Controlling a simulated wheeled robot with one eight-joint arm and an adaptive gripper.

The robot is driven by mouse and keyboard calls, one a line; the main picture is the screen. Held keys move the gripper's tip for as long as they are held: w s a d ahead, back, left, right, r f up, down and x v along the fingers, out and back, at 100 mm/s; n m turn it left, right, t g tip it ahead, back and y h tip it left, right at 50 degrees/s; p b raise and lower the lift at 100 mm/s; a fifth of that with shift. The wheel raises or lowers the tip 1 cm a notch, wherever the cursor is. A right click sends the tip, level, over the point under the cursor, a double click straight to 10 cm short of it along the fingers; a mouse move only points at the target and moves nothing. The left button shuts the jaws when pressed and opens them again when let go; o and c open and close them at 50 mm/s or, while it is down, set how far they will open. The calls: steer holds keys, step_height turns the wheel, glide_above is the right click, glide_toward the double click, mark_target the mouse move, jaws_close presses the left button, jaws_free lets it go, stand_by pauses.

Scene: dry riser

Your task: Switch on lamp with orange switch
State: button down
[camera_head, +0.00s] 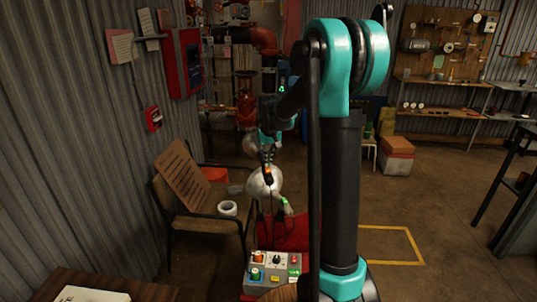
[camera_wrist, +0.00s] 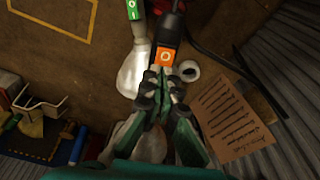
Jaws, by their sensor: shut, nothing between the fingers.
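The orange switch (camera_wrist: 165,56) sits on a black lamp handle in the wrist view, with a pale round mark on its face. It shows small in the head view (camera_head: 268,175), above a whitish bulb (camera_head: 262,187). My gripper (camera_wrist: 161,76) is shut and empty, its fingertips right at the lower edge of the orange switch; I cannot tell if they touch. In the head view my gripper (camera_head: 267,155) hangs just above the switch. A second lamp's green switch (camera_wrist: 133,9) is to the upper left, with its whitish bulb (camera_wrist: 133,73) below. No clear glow shows on either bulb.
A control box (camera_head: 275,269) with knobs and buttons stands below the lamps in the head view. A wooden chair (camera_head: 203,222) is at left, near the corrugated wall. Floor at right is largely clear.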

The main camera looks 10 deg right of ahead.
steer(key=shift+f, duration=0.3)
steer(key=shift+w+f+g, duration=0.35)
steer(key=shift+g, duration=0.25)
steer(key=shift+w, duration=0.2)
steer(key=shift+f, duration=0.1)
steer(key=shift+s, duration=0.25)
steer(key=shift+s, duration=0.6)
